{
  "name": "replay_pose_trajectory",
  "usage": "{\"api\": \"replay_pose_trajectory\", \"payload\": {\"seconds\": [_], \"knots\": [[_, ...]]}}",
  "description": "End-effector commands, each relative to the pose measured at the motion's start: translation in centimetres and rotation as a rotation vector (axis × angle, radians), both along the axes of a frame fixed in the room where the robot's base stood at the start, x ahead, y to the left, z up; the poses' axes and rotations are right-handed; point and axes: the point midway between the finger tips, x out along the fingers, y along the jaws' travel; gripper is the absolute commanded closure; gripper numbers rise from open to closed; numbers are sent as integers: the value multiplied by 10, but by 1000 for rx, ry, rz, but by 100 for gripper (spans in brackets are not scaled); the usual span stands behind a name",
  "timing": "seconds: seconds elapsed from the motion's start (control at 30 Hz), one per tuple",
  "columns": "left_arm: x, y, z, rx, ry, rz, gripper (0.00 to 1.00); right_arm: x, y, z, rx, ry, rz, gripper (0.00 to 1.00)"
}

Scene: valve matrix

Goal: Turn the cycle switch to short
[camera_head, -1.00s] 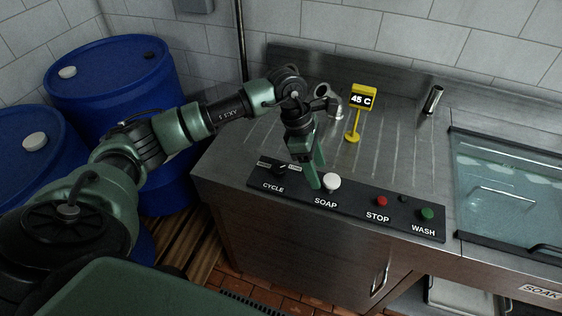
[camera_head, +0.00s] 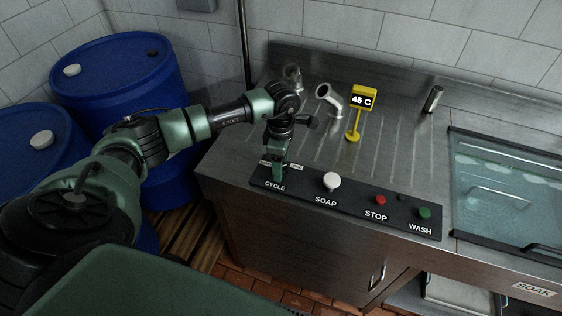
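The cycle switch sits on the black control panel (camera_head: 352,205) above the word CYCLE, between two small white labels (camera_head: 297,167) too small to read. My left gripper (camera_head: 277,176) reaches down over the switch and hides it. I cannot tell whether the fingers touch it or which way the switch points. The fingers look close together, but their gap does not show clearly. My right gripper is not in view.
A yellow 45 C sign (camera_head: 363,99) and a metal spout (camera_head: 329,98) stand behind. A water-filled sink (camera_head: 505,185) is at right.

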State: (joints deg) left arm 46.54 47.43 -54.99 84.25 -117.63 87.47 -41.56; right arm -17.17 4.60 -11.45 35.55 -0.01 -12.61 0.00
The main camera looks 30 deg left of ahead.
Motion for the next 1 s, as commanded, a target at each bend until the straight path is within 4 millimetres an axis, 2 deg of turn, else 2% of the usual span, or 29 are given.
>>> {"api": "replay_pose_trajectory", "payload": {"seconds": [0.13, 0.17, 0.37, 0.67, 1.0], "knots": [[0, 0, 0, 0, 0, 0, 41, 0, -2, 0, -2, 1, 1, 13], [0, 0, 0, 0, 0, 0, 44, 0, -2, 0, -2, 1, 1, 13], [0, 0, 0, -1, 0, 1, 99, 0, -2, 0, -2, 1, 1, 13], [1, 0, 0, -1, -1, 30, 100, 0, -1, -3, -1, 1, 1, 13], [1, 0, -2, -1, -3, 236, 100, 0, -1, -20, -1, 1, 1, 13]]}}
